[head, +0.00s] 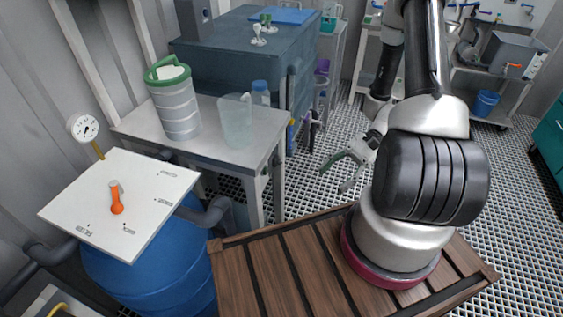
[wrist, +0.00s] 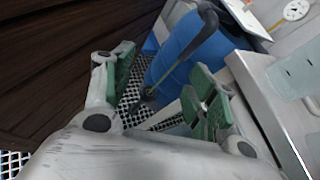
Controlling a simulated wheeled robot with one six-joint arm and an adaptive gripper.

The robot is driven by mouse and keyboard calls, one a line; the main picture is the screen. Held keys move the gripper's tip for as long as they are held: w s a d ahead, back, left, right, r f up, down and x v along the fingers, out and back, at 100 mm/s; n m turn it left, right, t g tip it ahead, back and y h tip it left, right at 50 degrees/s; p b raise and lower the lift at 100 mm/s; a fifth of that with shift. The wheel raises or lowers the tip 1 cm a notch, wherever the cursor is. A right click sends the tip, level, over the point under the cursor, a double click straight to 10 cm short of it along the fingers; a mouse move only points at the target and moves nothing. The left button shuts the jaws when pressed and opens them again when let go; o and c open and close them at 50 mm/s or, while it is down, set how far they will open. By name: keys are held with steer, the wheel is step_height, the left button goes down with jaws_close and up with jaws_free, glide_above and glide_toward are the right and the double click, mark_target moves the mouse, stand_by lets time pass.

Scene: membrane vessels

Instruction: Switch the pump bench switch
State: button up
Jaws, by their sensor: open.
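My gripper (head: 334,178) is open and empty in the head view, above the grating floor to the right of the grey table. Its green-padded fingers also show in the wrist view (wrist: 163,75), with a dark pipe and floor grating beyond them. The panel lies on a blue barrel (head: 160,270), well apart from my gripper. A grey unit (head: 512,52) on the far right bench has another small orange handle (head: 513,66). I cannot tell which is the pump bench switch.
A grey table (head: 200,150) holds a green-lidded canister (head: 174,105) and a clear jug (head: 236,122). A pressure gauge (head: 83,128) stands behind the panel. A large blue-grey tank (head: 235,50) is at the back.

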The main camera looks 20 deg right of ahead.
steer(key=w+a+f+m+t+y, duration=0.35)
steer(key=f+m+t, duration=0.2)
steer(key=f, duration=0.35)
steer(key=m+t+h, duration=0.2)
steer(key=t, duration=0.8)
glide_toward(280, 161)
steer(key=w+a, duration=0.1)
steer(key=w, duration=0.1)
steer(key=shift+g, duration=0.25)
steer(key=x, duration=0.7)
steer(key=shift+a, duration=0.3)
steer(key=shift+f, duration=0.1)
steer(key=c, duration=0.9)
